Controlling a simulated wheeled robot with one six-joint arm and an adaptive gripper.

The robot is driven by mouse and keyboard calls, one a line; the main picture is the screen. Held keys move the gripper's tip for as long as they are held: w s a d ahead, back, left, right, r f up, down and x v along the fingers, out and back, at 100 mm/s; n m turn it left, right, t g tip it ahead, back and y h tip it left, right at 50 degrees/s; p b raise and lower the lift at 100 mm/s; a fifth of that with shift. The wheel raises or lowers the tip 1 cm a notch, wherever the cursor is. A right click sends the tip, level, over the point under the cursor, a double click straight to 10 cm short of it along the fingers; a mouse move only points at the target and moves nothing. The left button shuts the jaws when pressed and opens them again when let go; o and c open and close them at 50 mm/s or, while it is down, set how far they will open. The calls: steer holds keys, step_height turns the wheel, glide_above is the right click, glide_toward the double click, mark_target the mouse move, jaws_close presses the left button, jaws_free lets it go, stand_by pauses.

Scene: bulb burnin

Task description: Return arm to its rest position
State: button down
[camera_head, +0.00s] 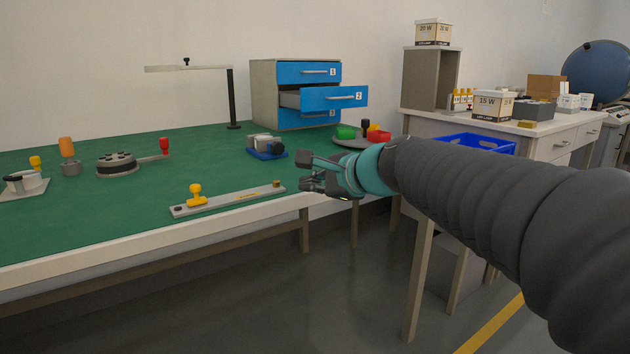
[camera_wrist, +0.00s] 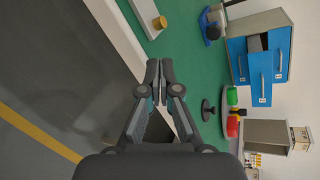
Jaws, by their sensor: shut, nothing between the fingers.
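My gripper (camera_head: 305,172) is at the end of my arm, which reaches in from the right in the head view. It hangs near the front edge of the green-topped workbench (camera_head: 110,215). In the wrist view my gripper (camera_wrist: 159,72) points at the bench edge, its fingertips together and nothing between them. No held object shows in either view.
A blue drawer cabinet (camera_head: 308,72) stands at the back with drawer 2 pulled out. A grey bar with a yellow knob (camera_head: 228,199) lies near the front edge. A blue bin (camera_head: 475,142) is beyond my arm by the side table (camera_head: 520,135). Open floor lies in front.

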steer(key=s+d+f+n+g+h+p, duration=0.1)
steer(key=s+d+f+n+h, duration=0.2)
steer(key=s, duration=0.6)
steer(key=s+d+f+n+g+h+p, duration=0.2)
steer(key=s+d+f+n, duration=0.5)
steer(key=s, duration=0.3)
steer(key=s+d+f+n+g+h+p, duration=0.1)
steer(key=s+d+f+n+h, duration=0.2)
steer(key=s, duration=0.6)
steer(key=d+f+n, duration=0.2)
steer(key=d, duration=0.1)
steer(key=shift+s+d+f+g+h+p, duration=0.25)
steer(key=shift+d+g+h+p, duration=0.05)
steer(key=shift+p, duration=0.1)
steer(key=shift+a, duration=0.1)
